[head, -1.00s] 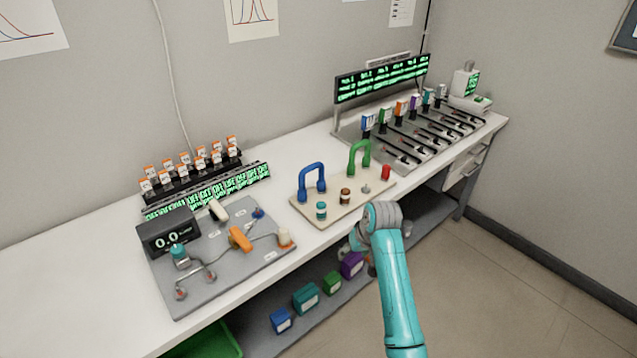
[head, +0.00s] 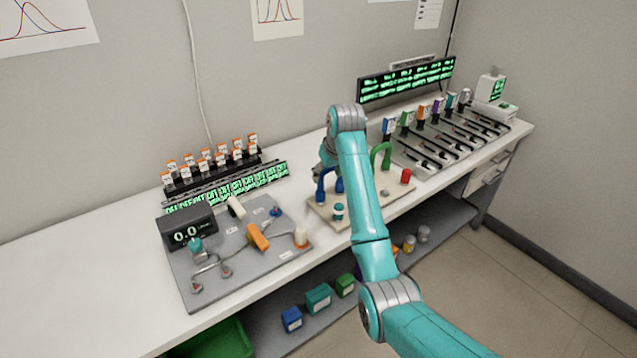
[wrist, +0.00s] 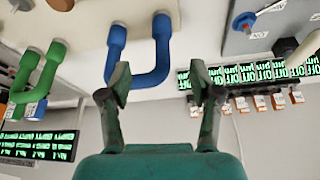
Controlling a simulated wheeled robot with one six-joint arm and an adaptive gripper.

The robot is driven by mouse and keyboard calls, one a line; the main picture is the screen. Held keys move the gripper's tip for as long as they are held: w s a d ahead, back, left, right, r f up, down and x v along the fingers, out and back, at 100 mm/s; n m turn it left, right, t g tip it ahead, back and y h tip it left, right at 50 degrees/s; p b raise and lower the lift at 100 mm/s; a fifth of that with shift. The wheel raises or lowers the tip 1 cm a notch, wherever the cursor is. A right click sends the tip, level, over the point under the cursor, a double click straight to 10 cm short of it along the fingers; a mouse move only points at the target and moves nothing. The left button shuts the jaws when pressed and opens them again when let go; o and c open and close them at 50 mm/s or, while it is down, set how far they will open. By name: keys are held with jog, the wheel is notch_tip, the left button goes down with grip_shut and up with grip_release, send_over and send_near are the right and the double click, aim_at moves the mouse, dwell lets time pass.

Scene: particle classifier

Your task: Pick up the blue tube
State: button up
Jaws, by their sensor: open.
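The blue tube (head: 321,186) is an upside-down U standing on a beige board (head: 322,214). My arm hides part of it in the head view. In the wrist view, which looks upside down, the blue tube (wrist: 163,45) shows both legs and its bend. My gripper (wrist: 160,80) is open and empty there. The tube's bend lies mostly between its fingertips, with the left finger overlapping the bend's left side. Whether they touch cannot be told. In the head view my gripper (head: 322,168) is by the tube's top, largely hidden behind my arm.
A green tube (head: 384,152) stands right of the blue one, with a red cap (head: 406,175) beyond it. A grey panel (head: 225,275) with pipes lies left. A lit display rack (head: 407,78) stands at the back right.

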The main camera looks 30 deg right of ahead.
aim_at(322, 185)
jog(key=x, duration=0.4)
jog(key=shift+s+a, duration=0.1)
jog(key=shift+a, duration=0.1)
jog(key=shift+x, duration=3.05)
jog(key=shift+r, duration=0.1)
grip_shut()
